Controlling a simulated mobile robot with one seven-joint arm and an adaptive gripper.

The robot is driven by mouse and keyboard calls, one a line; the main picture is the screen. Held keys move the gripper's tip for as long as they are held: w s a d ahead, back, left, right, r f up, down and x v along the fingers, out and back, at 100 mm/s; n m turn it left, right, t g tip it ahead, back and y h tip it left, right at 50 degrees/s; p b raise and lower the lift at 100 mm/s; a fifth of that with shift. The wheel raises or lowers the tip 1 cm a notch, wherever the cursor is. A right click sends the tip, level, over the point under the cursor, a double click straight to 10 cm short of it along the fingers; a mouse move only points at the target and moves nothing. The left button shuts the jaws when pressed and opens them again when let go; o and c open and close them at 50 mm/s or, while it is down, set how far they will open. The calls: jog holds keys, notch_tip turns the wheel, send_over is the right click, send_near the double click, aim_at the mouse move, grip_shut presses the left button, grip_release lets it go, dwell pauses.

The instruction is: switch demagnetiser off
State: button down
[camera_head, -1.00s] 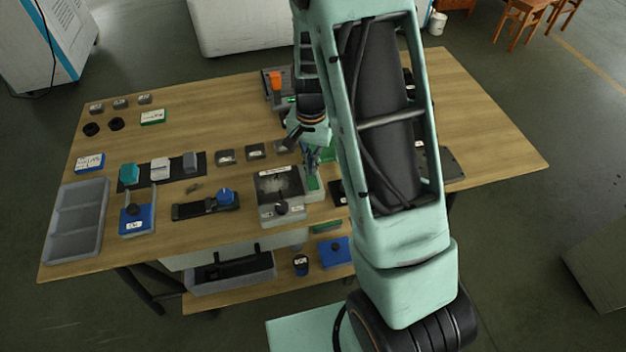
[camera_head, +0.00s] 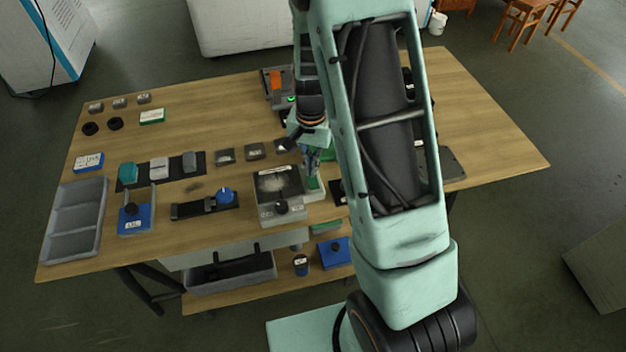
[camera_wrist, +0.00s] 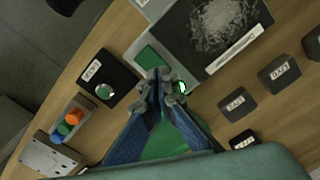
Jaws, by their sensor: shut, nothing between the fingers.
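A grey unit with a dark top plate strewn with grey filings (camera_head: 279,184) and a black knob (camera_head: 282,207) stands near the table's front edge. Its plate also shows in the wrist view (camera_wrist: 222,25). Beside it is a narrow grey housing with a green pad (camera_wrist: 150,57). A lit green spot (camera_wrist: 181,87) shows by the fingertips. I cannot read which unit is named demagnetiser. My gripper (camera_wrist: 166,82) is shut and empty, its tips low over or against the housing's end; contact is unclear. In the head view my gripper (camera_head: 312,160) is partly hidden by my arm.
A black box with a pale green button (camera_wrist: 106,90) and a grey box with coloured knobs (camera_wrist: 60,138) lie on the housing's other side. Several small dark labelled blocks (camera_wrist: 237,104) stand close by. A grey tray (camera_head: 75,222) is at far left. Bare wood is at right.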

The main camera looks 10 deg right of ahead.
jog(key=shift+f+b, duration=0.5)
jog(key=shift+f, duration=0.2)
dwell(0.3)
jog(key=shift+r+p, duration=2.6)
jog(key=shift+r, duration=1)
